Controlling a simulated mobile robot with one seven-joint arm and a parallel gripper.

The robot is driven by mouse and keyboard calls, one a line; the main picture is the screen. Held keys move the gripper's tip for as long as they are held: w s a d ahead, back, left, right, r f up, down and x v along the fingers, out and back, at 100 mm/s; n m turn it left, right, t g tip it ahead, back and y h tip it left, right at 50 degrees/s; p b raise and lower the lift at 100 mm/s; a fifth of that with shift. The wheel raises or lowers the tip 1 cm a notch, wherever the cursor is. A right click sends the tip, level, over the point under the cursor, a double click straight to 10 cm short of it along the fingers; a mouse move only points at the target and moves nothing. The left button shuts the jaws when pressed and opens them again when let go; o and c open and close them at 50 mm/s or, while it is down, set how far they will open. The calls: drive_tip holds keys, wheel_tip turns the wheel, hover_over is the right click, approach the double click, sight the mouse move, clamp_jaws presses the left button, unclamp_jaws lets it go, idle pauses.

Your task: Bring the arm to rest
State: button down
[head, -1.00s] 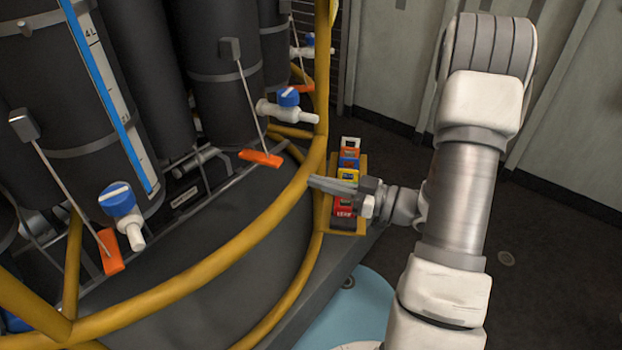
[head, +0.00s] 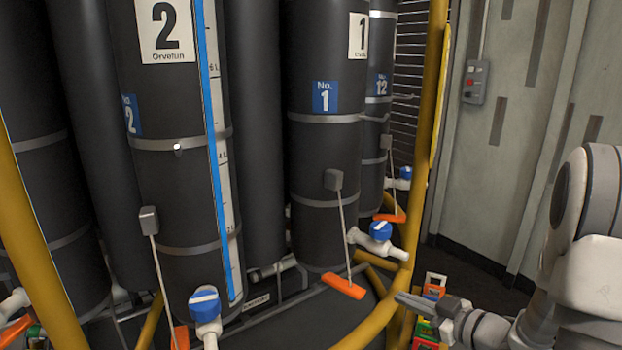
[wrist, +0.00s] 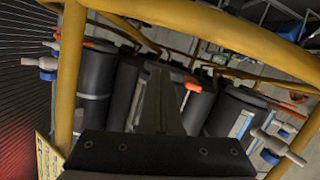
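My arm (head: 590,270) shows at the lower right of the head view, bent, with its elbow raised. My gripper (head: 402,298) points left, close to the yellow rail. Its fingers look together, with nothing seen between them. In the wrist view my gripper (wrist: 158,75) shows as one narrow tapered shape, with tanks and the yellow rail beyond it.
A yellow rail (head: 425,130) curves in front of black tanks (head: 325,170) with blue-handled valves (head: 381,231) and orange paddles (head: 344,286). A rack of coloured boxes (head: 434,288) sits just behind my gripper. A grey wall with a switch box (head: 475,82) stands at right.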

drive_tip(key=s+d+r+m+g+h, duration=0.1)
drive_tip(key=d+r+m+h, duration=0.15)
drive_tip(key=r+h, duration=0.3)
drive_tip(key=s+d+r+m+h, duration=0.1)
drive_tip(key=d+r+m+h, duration=0.15)
drive_tip(key=r+h, duration=0.3)
drive_tip(key=s+a+r+m+g+y, duration=0.1)
drive_tip(key=s+a+g, duration=0.1)
drive_tip(key=s+a, duration=0.35)
drive_tip(key=s+a+m+g+y, duration=0.1)
drive_tip(key=s+a+m+g, duration=0.15)
drive_tip(key=s, duration=0.65)
drive_tip(key=s+a+r+m+g+y, duration=0.1)
drive_tip(key=s+a, duration=0.4)
drive_tip(key=s, duration=0.3)
wheel_tip(320, 180, up, 12)
drive_tip(key=w+p, duration=0.1)
drive_tip(key=p, duration=1.1)
drive_tip(key=shift+d+p, duration=0.35)
drive_tip(key=shift+d, duration=0.05)
